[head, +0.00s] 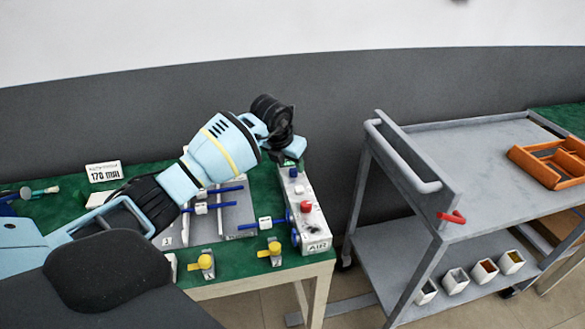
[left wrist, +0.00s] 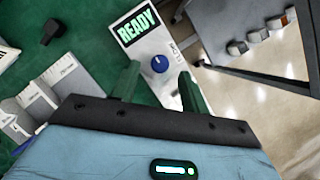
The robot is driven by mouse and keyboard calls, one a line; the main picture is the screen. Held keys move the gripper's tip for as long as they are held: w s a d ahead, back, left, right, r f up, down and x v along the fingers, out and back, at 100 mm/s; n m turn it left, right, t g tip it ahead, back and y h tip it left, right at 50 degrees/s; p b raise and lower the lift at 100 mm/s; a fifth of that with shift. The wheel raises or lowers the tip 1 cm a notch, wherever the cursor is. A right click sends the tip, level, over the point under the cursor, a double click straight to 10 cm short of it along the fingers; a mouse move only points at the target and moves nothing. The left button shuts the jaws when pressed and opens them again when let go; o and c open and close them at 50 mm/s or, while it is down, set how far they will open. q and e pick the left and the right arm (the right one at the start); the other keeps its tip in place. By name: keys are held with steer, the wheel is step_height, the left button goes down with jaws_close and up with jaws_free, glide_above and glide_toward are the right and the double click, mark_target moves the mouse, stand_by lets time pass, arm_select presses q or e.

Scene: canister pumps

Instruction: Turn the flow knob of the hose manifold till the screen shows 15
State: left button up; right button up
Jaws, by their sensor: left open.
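In the left wrist view, a white panel has a blue round knob (left wrist: 159,64) and a screen (left wrist: 138,24) that reads READY. This looks like the hose manifold (head: 313,228), the long white box marked AIR at the table's right edge in the head view. My left gripper (left wrist: 158,84) is open and empty, its green fingers below the knob in the picture and apart from it. In the head view the left gripper (head: 291,153) hangs over the box's far end and partly hides it. The right gripper is not in view.
A red button (head: 305,206) is on the box. Yellow-handled valves (head: 206,262) and blue hose ends (head: 246,227) stand close by on the green table (head: 233,258). A grey cart (head: 470,147) with an orange tray (head: 550,160) and several small cups (head: 482,271) stands at right.

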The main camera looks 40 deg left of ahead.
mark_target(293, 170)
arm_select(q)
steer(key=x, duration=0.2)
steer(key=shift+w+f, duration=0.15)
steer(key=shift+f, duration=0.2)
steer(key=shift+w+f, duration=0.1)
steer(key=shift+f, duration=0.05)
jaws_close()
steer(key=shift+m, duration=0.3)
